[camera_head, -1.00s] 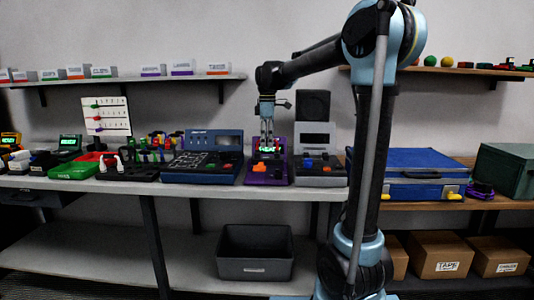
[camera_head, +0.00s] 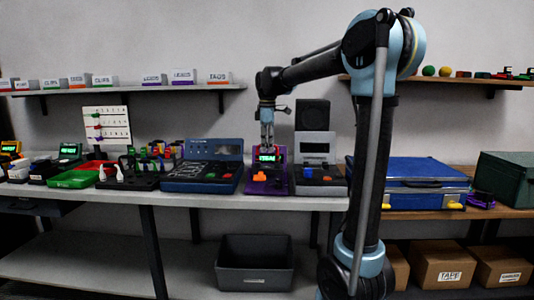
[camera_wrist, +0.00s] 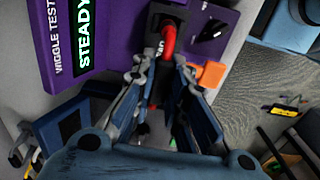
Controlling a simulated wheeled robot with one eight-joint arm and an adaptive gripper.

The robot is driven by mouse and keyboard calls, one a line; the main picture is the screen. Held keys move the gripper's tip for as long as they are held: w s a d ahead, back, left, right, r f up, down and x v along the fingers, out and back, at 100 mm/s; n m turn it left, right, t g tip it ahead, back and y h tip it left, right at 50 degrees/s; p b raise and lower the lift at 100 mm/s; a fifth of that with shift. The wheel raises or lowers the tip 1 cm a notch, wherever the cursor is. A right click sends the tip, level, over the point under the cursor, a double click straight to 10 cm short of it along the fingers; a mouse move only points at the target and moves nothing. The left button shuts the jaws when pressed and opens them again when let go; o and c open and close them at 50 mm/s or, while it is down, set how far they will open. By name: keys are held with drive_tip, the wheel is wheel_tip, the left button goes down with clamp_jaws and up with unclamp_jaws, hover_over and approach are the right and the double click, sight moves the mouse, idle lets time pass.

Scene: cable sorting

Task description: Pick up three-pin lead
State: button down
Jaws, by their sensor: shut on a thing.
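A purple wiggle tester (camera_head: 277,189) stands on the grey bench in the head view. In the wrist view its body (camera_wrist: 120,20) carries a lit green display (camera_wrist: 87,38) reading STEADY. My gripper (camera_wrist: 164,78) points down at the tester, and in the head view it is in front of its display (camera_head: 267,147). Its fingers are shut on a lead with a red part (camera_wrist: 168,38) and dark plug end, at a black socket block on the tester. I take this for the three-pin lead. Its pins are hidden, and the fingers cover much of it.
An orange block (camera_wrist: 211,74) sits on the tester close to the right finger. A blue-grey panel device (camera_head: 203,178) stands to the left and a grey device (camera_head: 319,184) to the right. A green tray (camera_head: 73,180) is farther left. A grey bin (camera_head: 254,279) sits below.

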wheel_tip(320, 180, up, 19)
drive_tip(key=shift+r, duration=0.2)
idle(0.7)
idle(0.5)
